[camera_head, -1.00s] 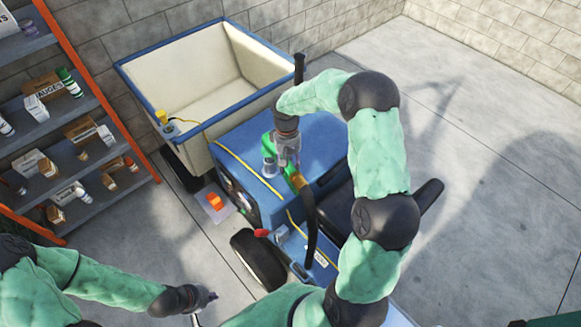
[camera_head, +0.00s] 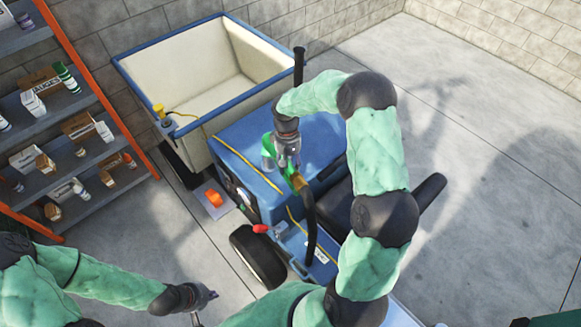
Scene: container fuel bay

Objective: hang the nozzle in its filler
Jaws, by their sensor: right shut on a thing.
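The green fuel nozzle (camera_head: 267,147) is above the front part of the blue tow tractor (camera_head: 238,152). A black hose (camera_head: 311,225) runs down from its brass-coloured end. My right gripper (camera_head: 288,155) is shut on the nozzle from above and hides part of it. The filler, a small grey fitting (camera_head: 268,164) on the tractor's blue top, shows just below the nozzle's green front. I cannot tell whether the spout is inside it. My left gripper (camera_head: 207,297) is low at the left, over the floor and away from the tractor; its finger opening is unclear.
A cream cart with a blue rim (camera_head: 180,44) stands behind the tractor. A shelf of boxes and bottles (camera_head: 92,150) is at the left. An orange object (camera_head: 213,198) lies on a pale sheet beside the tractor.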

